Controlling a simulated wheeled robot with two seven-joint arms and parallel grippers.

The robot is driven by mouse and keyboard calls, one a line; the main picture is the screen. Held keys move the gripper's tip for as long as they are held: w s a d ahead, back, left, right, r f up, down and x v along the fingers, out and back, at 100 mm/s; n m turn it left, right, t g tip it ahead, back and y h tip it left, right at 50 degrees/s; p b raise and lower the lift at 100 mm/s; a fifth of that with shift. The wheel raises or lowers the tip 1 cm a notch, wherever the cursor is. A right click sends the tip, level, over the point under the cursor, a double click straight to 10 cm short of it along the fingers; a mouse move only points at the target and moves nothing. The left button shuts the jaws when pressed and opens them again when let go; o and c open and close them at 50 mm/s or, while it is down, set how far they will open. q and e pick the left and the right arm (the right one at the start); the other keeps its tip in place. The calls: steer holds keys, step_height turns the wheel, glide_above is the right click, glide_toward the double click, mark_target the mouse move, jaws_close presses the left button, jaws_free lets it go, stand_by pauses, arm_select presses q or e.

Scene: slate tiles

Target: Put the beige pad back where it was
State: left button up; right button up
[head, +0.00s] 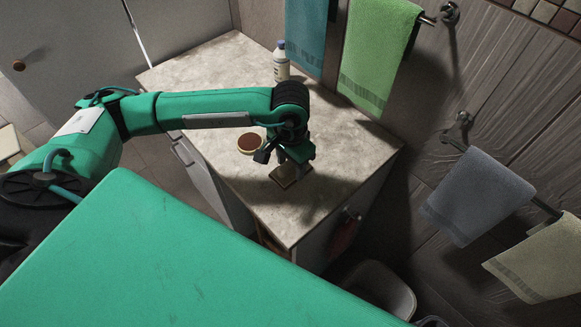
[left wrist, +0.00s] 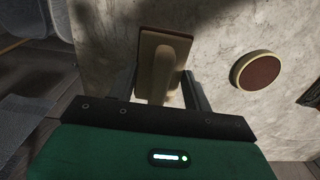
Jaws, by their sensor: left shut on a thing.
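The beige pad (head: 285,179) is a flat rectangular piece with a raised rounded grip along its middle. In the head view it is at the near part of the stone-look countertop (head: 215,70), partly hidden under my left gripper (head: 291,161). In the left wrist view the pad (left wrist: 180,45) shows between the fingers of my left gripper (left wrist: 163,88), which is shut on its raised grip. I cannot tell whether the pad touches the countertop or is just above it. My right gripper is not in view.
A round brown-topped piece with a pale rim (head: 251,143) lies left of the gripper. A white bottle (head: 281,62) stands at the back by the wall. Towels hang on rails, including a green one (head: 378,50).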

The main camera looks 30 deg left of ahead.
mark_target(290, 171)
arm_select(q)
step_height(290, 171, down, 3)
steer(key=shift+r, duration=0.2)
steer(key=shift+f, duration=0.35)
steer(key=o, duration=0.9)
